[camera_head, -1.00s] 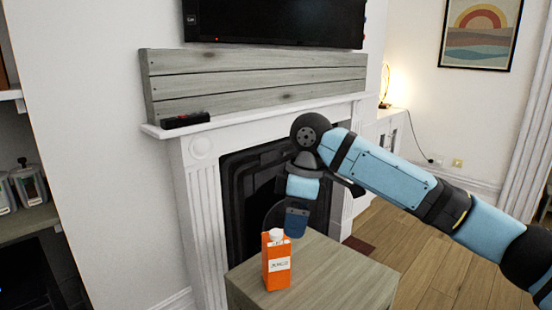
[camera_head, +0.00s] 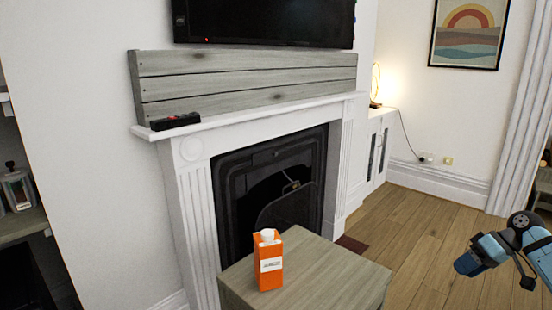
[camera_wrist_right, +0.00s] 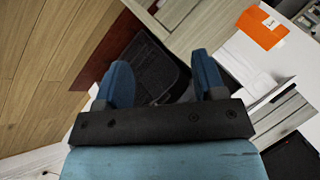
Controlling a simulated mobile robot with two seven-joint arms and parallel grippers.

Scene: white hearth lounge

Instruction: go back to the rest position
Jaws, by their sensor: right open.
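My right gripper (camera_head: 467,264) is at the right edge in the head view, well to the right of the small wooden table and apart from it. In the right wrist view its two blue fingers (camera_wrist_right: 162,80) stand apart with nothing between them. An orange carton (camera_head: 268,260) with a white cap and label stands upright on the table (camera_head: 330,262). The carton also shows in the right wrist view (camera_wrist_right: 258,26) at the top right. My left gripper does not show in either view.
The white fireplace (camera_head: 182,172) stands behind the table, with a dark remote-like box (camera_head: 176,121) on its mantel. A shelf (camera_head: 22,226) is at the left edge. The wooden floor (camera_head: 400,235) between the table and my right arm is clear.

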